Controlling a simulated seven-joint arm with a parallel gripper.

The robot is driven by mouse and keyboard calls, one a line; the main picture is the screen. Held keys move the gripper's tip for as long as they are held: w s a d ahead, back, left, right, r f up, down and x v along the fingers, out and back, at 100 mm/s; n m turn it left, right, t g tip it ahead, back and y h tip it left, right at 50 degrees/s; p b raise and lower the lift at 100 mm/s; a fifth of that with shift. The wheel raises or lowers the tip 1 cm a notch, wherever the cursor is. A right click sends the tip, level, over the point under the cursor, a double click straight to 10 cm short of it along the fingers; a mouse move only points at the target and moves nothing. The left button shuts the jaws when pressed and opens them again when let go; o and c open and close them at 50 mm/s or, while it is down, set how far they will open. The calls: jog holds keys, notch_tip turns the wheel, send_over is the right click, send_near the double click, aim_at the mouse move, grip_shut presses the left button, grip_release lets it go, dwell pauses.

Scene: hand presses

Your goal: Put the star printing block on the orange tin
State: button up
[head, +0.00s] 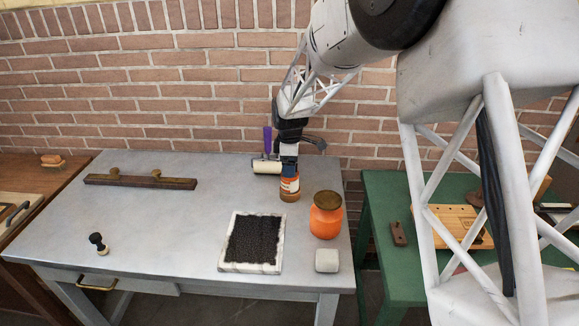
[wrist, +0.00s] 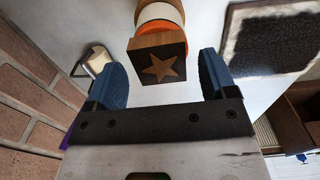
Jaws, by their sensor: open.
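The star printing block (wrist: 158,62) is a wooden block with a pale star on its dark face. In the wrist view it sits on the orange tin (wrist: 196,51), which has a white band. The tin (head: 289,185) stands near the back right of the grey table in the head view. My gripper (head: 289,160) is directly above the tin there and hides most of the block. In the wrist view my gripper (wrist: 162,70) is open, with one blue finger on each side of the block and gaps between.
An orange jar with a brown lid (head: 326,217) stands just right of the tin. A framed black pad (head: 229,264), a pale block (head: 327,260), a roller (head: 267,167), a wooden bar (head: 140,181) and a dark-handled stamp (head: 98,243) are on the table. The left middle is clear.

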notch_tip(320, 180, up, 11)
jog(key=shift+r, duration=0.15)
dwell(0.4)
dwell(0.5)
jog(key=shift+s+d, duration=0.1)
jog(key=s+d+r+m+t, duration=0.1)
jog(key=s+d+r+m, duration=0.35)
jog(key=s+d, duration=0.5)
jog(key=s+d+r+m, duration=0.4)
jog(key=s+d+m, duration=0.15)
jog(key=s, duration=0.65)
jog(key=s+d+f+m, duration=0.2)
jog(key=s+d+m, duration=0.2)
jog(key=s, duration=0.8)
jog(key=s+d+f+m+t, duration=0.1)
jog(key=s+d+m, duration=0.3)
jog(key=s, duration=0.7)
jog(key=shift+s+d+f+t, duration=0.2)
jog(key=shift+s+f+t, duration=0.1)
jog(key=shift+s+f, duration=0.15)
